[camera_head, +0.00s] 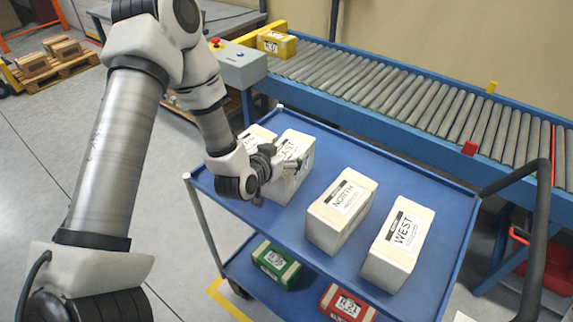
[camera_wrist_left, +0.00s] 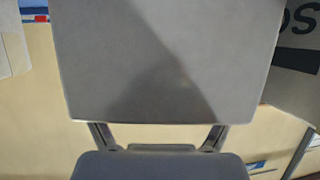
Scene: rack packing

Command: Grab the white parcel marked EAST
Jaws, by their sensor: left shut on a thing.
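Four white parcels stand on the blue top shelf of a cart. My left gripper (camera_head: 288,166) is shut on the second parcel from the left, the EAST parcel (camera_head: 298,142); its label is partly covered by the gripper. In the left wrist view, the plain face of the held parcel (camera_wrist_left: 165,60) fills the upper middle, above my gripper's fingers (camera_wrist_left: 158,138). A neighbouring parcel (camera_wrist_left: 298,45) with upside-down letters "SO" shows at the right edge there. I cannot tell whether the held parcel is lifted off the shelf. My right gripper is not in view.
The NORTH parcel (camera_head: 341,210) and WEST parcel (camera_head: 398,243) stand to the right; the leftmost parcel (camera_head: 254,138) is close beside the held one. A roller conveyor (camera_head: 400,95) runs behind the cart (camera_head: 330,150). Green (camera_head: 275,264) and red (camera_head: 346,304) boxes lie on the lower shelf.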

